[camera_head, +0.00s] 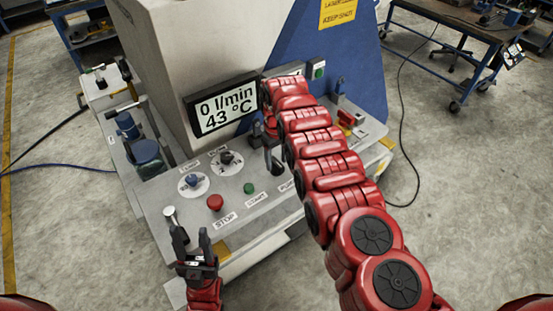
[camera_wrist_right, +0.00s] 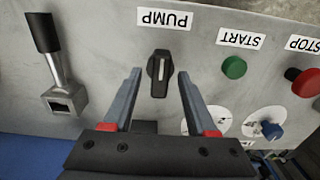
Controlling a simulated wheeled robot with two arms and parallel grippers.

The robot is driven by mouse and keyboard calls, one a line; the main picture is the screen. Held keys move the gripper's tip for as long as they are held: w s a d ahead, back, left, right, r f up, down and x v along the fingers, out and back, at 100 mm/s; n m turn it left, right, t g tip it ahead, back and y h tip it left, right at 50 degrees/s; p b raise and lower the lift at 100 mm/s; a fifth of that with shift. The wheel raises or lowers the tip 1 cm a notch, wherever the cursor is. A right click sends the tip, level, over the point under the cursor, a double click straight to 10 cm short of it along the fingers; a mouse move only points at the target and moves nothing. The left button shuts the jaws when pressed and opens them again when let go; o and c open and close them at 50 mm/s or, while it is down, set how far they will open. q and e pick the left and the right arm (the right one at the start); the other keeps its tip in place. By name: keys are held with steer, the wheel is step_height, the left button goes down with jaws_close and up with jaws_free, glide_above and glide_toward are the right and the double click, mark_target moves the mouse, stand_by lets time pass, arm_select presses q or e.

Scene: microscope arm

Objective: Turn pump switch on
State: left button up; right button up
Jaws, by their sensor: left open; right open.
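The pump switch (camera_wrist_right: 160,73) is a black rotary knob with a white line, below the upside-down PUMP label (camera_wrist_right: 164,18) in the right wrist view. Its white line runs roughly up and down in that view. My right gripper (camera_wrist_right: 158,82) is open, its two fingers on either side of the knob with gaps showing. Whether the fingers reach the knob's depth is hard to tell. In the head view my right arm hides much of the knob's surroundings. My left gripper (camera_head: 191,236) is open and empty at the panel's front left.
A green START button (camera_head: 249,188) and red STOP button (camera_head: 215,202) sit left of the pump switch. A display (camera_head: 223,105) reads 0 l/min and 43 °C. A lever (camera_wrist_right: 52,62) stands on the panel's other side. Two white-ringed dials (camera_head: 193,183) lie behind the buttons.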

steer(key=shift+f, duration=0.45)
jaws_close()
